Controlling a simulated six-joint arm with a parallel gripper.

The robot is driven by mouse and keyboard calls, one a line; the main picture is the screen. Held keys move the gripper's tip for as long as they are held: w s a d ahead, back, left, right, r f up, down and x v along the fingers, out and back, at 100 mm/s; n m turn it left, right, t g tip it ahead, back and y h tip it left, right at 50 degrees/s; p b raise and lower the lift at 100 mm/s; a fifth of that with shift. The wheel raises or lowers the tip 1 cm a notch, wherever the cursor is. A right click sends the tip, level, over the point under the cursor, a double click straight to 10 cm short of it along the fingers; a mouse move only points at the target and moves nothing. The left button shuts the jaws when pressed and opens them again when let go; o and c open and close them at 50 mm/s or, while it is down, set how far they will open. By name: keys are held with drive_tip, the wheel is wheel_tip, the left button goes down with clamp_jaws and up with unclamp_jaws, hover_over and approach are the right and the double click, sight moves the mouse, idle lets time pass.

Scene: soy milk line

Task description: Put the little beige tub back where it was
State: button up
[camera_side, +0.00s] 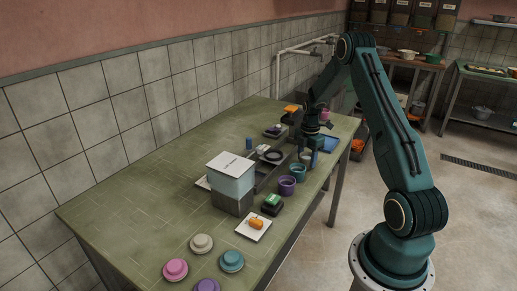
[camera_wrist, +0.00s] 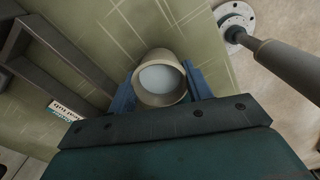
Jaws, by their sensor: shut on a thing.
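The little beige tub (camera_wrist: 145,96) shows in the wrist view, seen from above, with a pale white surface inside its round rim. My gripper (camera_wrist: 161,86) is shut on it, with one blue finger on each side. In the side view the tub (camera_side: 306,156) is small and partly hidden by my gripper (camera_side: 312,152), near the right edge of the green table. I cannot tell whether the tub's bottom touches the table.
A teal tub (camera_side: 299,171) and a purple tub (camera_side: 287,186) stand close by, toward the front. A pale box-shaped machine (camera_side: 231,179) stands left. A dark metal frame (camera_wrist: 62,62) runs left of the tub.

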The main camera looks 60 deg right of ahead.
drive_tip(key=o, duration=1.1)
drive_tip(key=shift+f, duration=0.1)
wheel_tip(320, 180, up, 12)
drive_tip(key=shift+r, duration=0.15)
idle(0.6)
